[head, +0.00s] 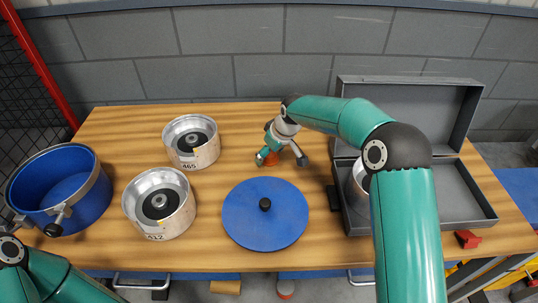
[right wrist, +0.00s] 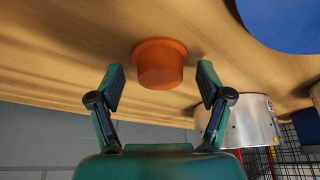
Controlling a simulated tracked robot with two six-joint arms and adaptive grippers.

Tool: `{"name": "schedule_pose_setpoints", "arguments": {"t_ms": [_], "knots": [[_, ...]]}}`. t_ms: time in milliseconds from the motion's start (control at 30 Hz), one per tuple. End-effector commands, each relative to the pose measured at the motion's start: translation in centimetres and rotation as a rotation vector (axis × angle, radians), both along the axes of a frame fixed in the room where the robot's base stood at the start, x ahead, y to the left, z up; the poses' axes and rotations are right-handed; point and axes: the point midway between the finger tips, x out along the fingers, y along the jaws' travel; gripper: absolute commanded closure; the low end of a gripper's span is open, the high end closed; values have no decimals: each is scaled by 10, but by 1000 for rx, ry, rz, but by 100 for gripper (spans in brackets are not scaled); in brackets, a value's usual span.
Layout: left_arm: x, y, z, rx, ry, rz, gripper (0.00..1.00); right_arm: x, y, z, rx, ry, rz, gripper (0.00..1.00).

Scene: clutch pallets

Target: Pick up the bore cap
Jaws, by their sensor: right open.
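The bore cap is a small orange, tapered plug (head: 270,158) on the wooden table, partly hidden by my right gripper in the head view. In the right wrist view the bore cap (right wrist: 160,66) has a wider rim against the wood. My right gripper (head: 282,159) is open above and around it. In the right wrist view the open fingers (right wrist: 161,77) stand either side of the cap, with a clear gap on both sides and nothing held. Part of my left arm shows at the lower left; its gripper is out of view.
Two silver cylinders, marked 465 (head: 194,158) and 412 (head: 172,219), stand on the left. A blue round lid (head: 238,229) with a black knob lies in front of the cap. A blue drum (head: 78,207) is at far left. A grey open case (head: 467,207) is at right.

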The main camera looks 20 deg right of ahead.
Motion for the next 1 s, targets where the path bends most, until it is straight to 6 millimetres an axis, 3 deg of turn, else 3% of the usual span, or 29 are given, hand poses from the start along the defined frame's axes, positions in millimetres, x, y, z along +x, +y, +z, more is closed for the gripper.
{"name": "schedule_pose_setpoints", "arguments": {"t_ms": [167,467,800,1000], "knots": [[0,0,0,0,0,0,46,0,0,0,0,-1,0,22],[0,0,0,0,0,0,46,0,0,0,0,0,0,70],[0,0,0,0,0,0,46,0,0,2,0,-1,1,71],[0,0,-2,0,0,0,46,1,1,13,0,-3,1,71]]}}
